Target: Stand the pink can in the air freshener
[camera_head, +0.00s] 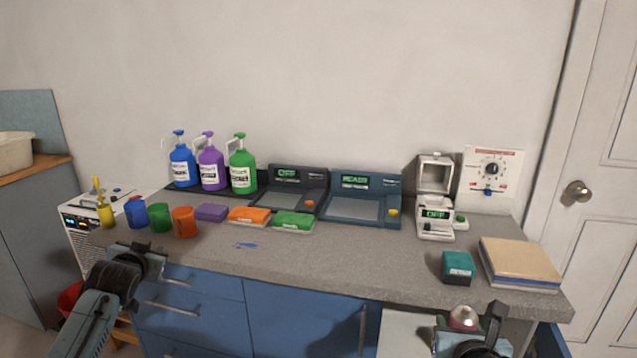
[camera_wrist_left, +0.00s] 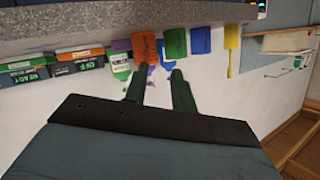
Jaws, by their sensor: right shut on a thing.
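The pink can (camera_head: 463,318), with a pale domed top, shows only its upper part at the bottom right of the head view. My right gripper (camera_head: 474,334) is shut on it, in front of the counter's front edge. The air freshener (camera_head: 436,228) is a white unit at the back right of the counter. Its lid stands open and its small display reads OFF. My left gripper (camera_head: 152,256) is at the counter's front left edge; in the left wrist view (camera_wrist_left: 160,82) its fingers are apart with nothing between them.
A teal box (camera_head: 458,266) and a stack of books (camera_head: 520,263) stand right of centre, in front of the air freshener. The front middle counter (camera_head: 340,262) is clear.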

